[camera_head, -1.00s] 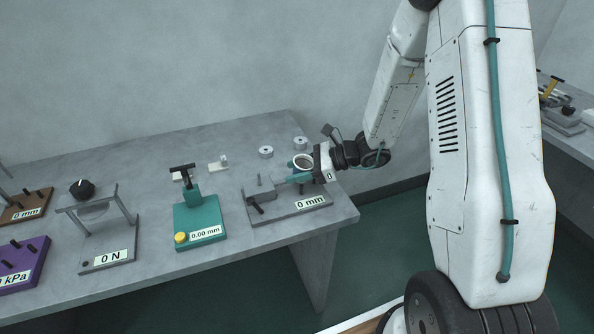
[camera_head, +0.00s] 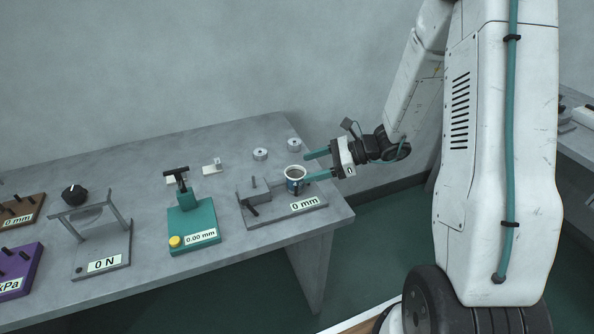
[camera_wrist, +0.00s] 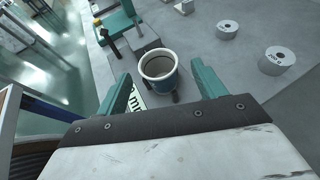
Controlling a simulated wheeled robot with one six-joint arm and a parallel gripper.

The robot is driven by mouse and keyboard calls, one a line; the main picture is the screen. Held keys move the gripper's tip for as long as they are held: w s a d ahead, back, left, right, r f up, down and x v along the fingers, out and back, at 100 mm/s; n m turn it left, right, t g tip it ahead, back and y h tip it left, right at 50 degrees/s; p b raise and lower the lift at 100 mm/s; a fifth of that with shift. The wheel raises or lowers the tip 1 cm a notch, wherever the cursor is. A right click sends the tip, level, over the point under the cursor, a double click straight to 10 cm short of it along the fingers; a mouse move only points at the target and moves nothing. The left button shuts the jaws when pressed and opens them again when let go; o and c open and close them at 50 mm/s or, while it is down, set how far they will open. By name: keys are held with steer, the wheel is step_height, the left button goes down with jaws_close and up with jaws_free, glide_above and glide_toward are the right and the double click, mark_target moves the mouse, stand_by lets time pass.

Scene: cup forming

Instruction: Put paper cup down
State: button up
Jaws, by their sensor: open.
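The fingers also show in the wrist view (camera_wrist: 160,88), apart from the cup. The cup's underside is hidden.
Two metal weights (camera_head: 260,154) (camera_head: 293,144) stand behind the plate. A teal "0.00 mm" gauge (camera_head: 195,225) and a grey "0 N" stand (camera_head: 105,250) are to the left. The table's right edge (camera_head: 340,225) is close by.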

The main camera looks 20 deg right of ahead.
steer(key=v, duration=0.5)
steer(key=s+a+r+n+g+h, duration=0.2)
steer(key=s+a+r+n+g, duration=0.15)
steer(key=s+r+n, duration=0.25)
steer(key=s+a+r+n+g+h, duration=0.2)
steer(key=s+a+r+n+g, duration=0.1)
steer(key=s+a+r+n, duration=0.3)
steer(key=s+d+r+n+t+h, duration=0.1)
steer(key=s+d+r+n+h, duration=0.1)
steer(key=s, duration=0.5)
steer(key=s+d+r+n+t+h, duration=0.1)
steer(key=s+d+r+n+h, duration=0.1)
steer(key=s+r+n+h, duration=0.2)
steer(key=s+n+h, duration=0.2)
steer(key=s+n, duration=0.1)
steer(key=n, duration=0.1)
steer(key=shift+r+h, duration=0.25)
steer(key=shift+h, duration=0.05)
